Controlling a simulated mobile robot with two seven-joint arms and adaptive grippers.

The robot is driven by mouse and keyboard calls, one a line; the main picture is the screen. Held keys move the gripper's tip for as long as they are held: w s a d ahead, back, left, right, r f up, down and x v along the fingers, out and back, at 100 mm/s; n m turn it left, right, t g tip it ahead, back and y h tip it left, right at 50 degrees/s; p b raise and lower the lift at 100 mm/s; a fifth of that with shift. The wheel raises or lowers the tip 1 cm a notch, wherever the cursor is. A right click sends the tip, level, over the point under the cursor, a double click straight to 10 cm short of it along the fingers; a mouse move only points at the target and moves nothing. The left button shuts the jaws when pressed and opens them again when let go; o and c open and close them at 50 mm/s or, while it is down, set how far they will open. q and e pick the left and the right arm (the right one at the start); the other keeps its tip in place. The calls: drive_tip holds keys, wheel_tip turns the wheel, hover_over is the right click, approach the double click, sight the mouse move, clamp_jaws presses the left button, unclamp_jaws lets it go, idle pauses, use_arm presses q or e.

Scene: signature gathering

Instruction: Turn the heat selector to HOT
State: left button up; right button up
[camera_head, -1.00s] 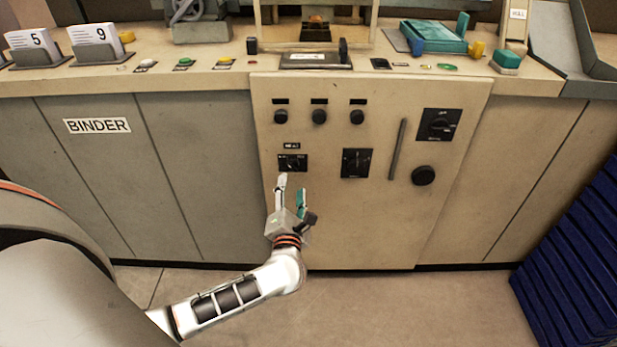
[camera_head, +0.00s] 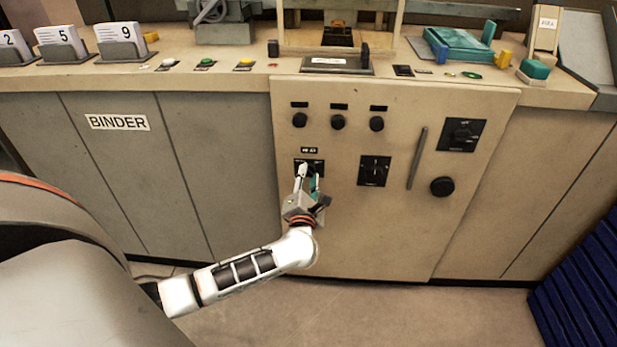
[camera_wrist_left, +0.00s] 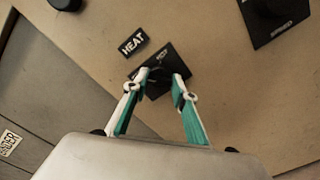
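The heat selector (camera_head: 319,166) is a small black plate with a dark knob on the beige panel, under the HEAT label (camera_head: 309,150). My left gripper (camera_head: 308,170) is at the selector and covers much of it in the head view. In the left wrist view the selector plate (camera_wrist_left: 158,88) lies between and just beyond the fingertips of the left gripper (camera_wrist_left: 161,75). The fingers are spread, one on each side of the dark knob. Contact with the knob cannot be told. The knob's pointer direction is not readable. My right gripper is not in view.
Beside the selector is the SPEED dial (camera_head: 374,171). Several black knobs (camera_head: 338,122) sit above, and a vertical handle (camera_head: 416,158) and round knob (camera_head: 442,187) are to the right. Blue stacked items (camera_head: 585,285) stand at the lower right.

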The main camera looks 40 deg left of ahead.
use_arm(q)
drive_tip(key=c, duration=0.3)
drive_tip(key=shift+c, duration=0.2)
